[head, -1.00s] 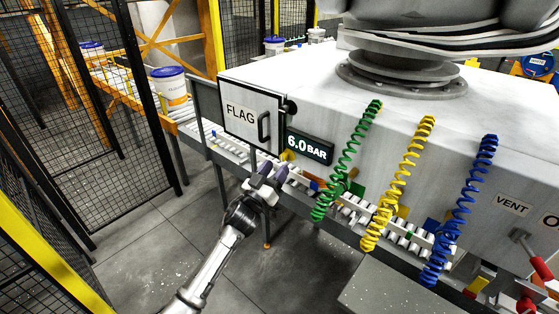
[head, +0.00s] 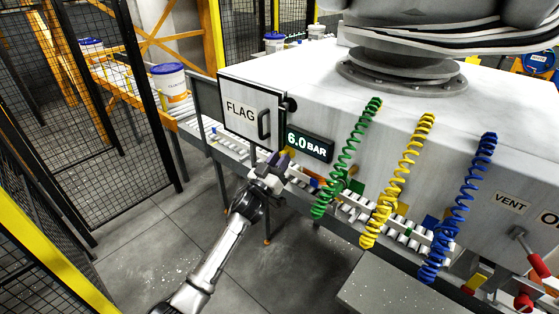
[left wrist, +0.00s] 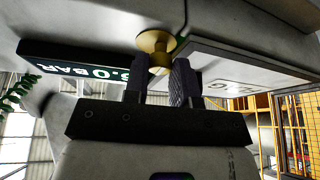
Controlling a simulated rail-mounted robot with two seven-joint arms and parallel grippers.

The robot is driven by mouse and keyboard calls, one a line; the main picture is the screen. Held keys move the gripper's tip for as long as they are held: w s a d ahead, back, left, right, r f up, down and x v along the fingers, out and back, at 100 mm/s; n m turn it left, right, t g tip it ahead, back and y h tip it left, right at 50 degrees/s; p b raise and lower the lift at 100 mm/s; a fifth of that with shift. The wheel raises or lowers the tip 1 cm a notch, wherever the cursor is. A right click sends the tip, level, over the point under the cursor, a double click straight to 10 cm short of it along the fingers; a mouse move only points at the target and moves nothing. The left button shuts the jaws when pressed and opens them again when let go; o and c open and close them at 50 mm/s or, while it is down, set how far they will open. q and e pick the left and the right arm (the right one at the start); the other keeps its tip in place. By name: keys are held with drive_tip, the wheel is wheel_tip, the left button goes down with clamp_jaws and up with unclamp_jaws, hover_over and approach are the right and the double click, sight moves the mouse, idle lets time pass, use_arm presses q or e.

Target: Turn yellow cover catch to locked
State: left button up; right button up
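The yellow cover catch (left wrist: 157,42) is a round, brass-coloured knob with a narrower stem in the left wrist view. It sits at the edge of the white cover marked FLAG (left wrist: 235,82), beside the pressure display. In the head view a small yellow part of the catch (head: 287,154) shows under the cover's lower right corner (head: 240,112). My left gripper (left wrist: 160,75) has its dark fingers close on both sides of the catch's stem and looks shut on it. In the head view my left gripper (head: 278,160) partly hides the catch. My right gripper is not in view.
The display (head: 309,146) reads 6.0 BAR. Green (head: 345,160), yellow (head: 398,180) and blue (head: 460,205) coiled hoses hang to the right. A roller conveyor (head: 225,145) runs below the cabinet. A white pail (head: 171,88) stands at the left, near black mesh fencing (head: 95,100).

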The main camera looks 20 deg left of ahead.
use_arm(q)
drive_tip(key=c, duration=0.4)
drive_tip(key=shift+m, duration=0.4)
drive_tip(key=m+g+h, duration=0.1)
drive_tip(key=m+h, duration=0.1)
drive_tip(key=m, duration=0.4)
drive_tip(key=m+g+h, duration=0.2)
drive_tip(key=m+h, duration=0.1)
drive_tip(key=m, duration=0.3)
drive_tip(key=a+m+g+h+b, duration=0.1)
drive_tip(key=m+g+h, duration=0.1)
drive_tip(key=m, duration=0.4)
drive_tip(key=shift+w+r, duration=0.15)
drive_tip(key=shift+r, duration=0.1)
drive_tip(key=m+g, duration=0.1)
drive_tip(key=m, duration=0.1)
drive_tip(key=m+g+p, duration=0.1)
drive_tip(key=m, duration=0.2)
drive_tip(key=shift+r+g, duration=0.1)
drive_tip(key=shift+g, duration=0.2)
drive_tip(key=shift+m, duration=0.3)
